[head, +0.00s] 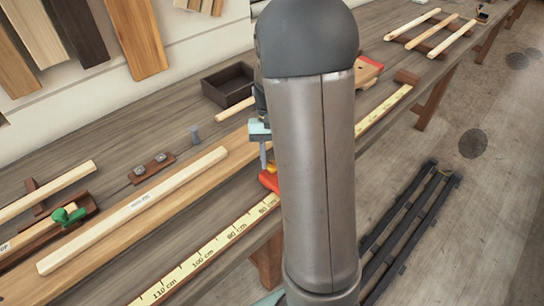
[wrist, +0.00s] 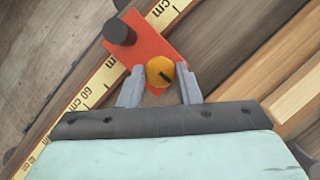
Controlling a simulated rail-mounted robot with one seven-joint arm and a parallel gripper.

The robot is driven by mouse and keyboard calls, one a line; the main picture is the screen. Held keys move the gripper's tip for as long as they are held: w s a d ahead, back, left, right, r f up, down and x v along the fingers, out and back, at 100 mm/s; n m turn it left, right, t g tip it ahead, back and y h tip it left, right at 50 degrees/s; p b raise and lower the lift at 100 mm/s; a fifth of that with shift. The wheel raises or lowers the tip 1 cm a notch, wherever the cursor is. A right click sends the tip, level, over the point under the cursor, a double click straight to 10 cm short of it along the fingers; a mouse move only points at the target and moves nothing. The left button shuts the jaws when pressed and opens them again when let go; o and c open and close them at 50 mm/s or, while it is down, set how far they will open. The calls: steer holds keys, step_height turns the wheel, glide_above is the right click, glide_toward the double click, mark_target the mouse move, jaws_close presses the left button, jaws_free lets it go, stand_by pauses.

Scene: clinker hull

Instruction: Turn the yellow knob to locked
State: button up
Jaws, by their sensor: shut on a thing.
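The yellow knob (wrist: 158,72) sits on a red-orange plate (wrist: 150,42) in the wrist view, with a dark mark on its top face. My gripper (wrist: 160,84) has one finger on each side of the knob and is shut on it. A dark round post (wrist: 118,32) stands on the same plate, up and left of the knob. In the head view my arm hides the knob; only an edge of the red plate (head: 269,181) shows beside my gripper (head: 264,165). I see no lettering for the locked position.
A yellow measuring strip (head: 205,255) runs along the bench's front edge. A pale batten (head: 135,209) and a green-handled clamp (head: 68,215) lie to the left. A dark open box (head: 229,85) stands behind. A dark slatted rack (head: 412,225) lies on the floor at the right.

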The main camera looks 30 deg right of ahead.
stand_by(0.5)
steer(key=o, duration=1)
steer(key=v, duration=1.7)
steer(key=shift+s+d+r+b, duration=0.1)
steer(key=shift+r+b, duration=0.15)
steer(key=shift+b, duration=0.15)
